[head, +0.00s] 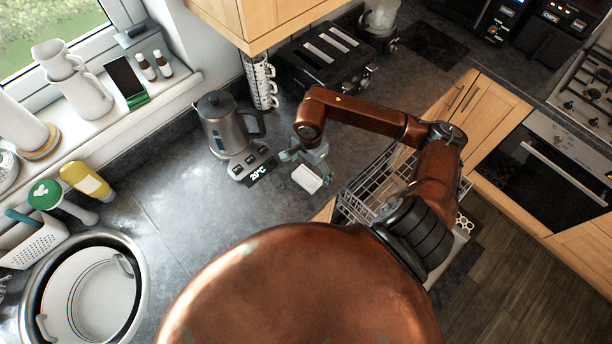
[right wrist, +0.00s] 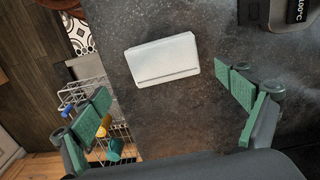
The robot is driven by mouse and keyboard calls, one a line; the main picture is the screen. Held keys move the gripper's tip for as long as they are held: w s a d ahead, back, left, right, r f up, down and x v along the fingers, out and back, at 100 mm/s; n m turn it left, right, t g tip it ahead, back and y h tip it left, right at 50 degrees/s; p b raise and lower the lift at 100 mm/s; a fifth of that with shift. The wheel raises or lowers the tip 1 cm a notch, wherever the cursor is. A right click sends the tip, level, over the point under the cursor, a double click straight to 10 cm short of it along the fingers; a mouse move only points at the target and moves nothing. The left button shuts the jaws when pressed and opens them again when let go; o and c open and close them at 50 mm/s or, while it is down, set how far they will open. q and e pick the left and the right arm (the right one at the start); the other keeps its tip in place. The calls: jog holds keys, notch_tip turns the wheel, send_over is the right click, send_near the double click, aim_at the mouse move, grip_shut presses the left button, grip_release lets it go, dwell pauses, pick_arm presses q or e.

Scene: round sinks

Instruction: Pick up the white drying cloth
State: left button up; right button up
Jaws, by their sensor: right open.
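The white drying cloth (head: 307,178) is a small folded rectangle lying on the dark worktop, to the right of the kettle base. It shows whole in the right wrist view (right wrist: 162,61), between and ahead of the two green-padded fingers. My right gripper (head: 308,165) is close by the cloth and partly covers its far side in the head view. In the right wrist view the right gripper (right wrist: 168,103) has its fingers wide apart with nothing between their pads. I cannot tell its exact height over the worktop. My left gripper is in neither view.
A grey kettle (head: 226,125) on its lit base stands left of the cloth. An open dishwasher rack (head: 372,187) lies just right of the worktop edge. A mug stack (head: 261,82) and toaster (head: 325,60) are behind. A round sink (head: 138,283) is at lower left. The worktop between is clear.

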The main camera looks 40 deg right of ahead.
aim_at(307, 177)
jog(key=shift+w+a+f+p, duration=0.1)
jog(key=shift+a+f+p, duration=0.1)
jog(key=shift+f, duration=0.3)
jog(key=shift+w+a+f+p, duration=0.1)
jog(key=shift+a+f+p, duration=0.1)
jog(key=shift+f, duration=0.3)
notch_tip(307, 177, down, 2)
jog(key=shift+w+f+p, duration=0.15)
jog(key=shift+f+p, duration=0.1)
jog(key=shift+p, duration=0.05)
jog(key=shift+d+f, duration=0.1)
jog(key=shift+f, duration=0.4)
jog(key=c, duration=0.8)
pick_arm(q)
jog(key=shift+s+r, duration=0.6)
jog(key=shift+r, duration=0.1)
pick_arm(e)
jog(key=c, duration=0.4)
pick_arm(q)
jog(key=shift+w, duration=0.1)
pick_arm(e)
jog(key=shift+r, duration=0.1)
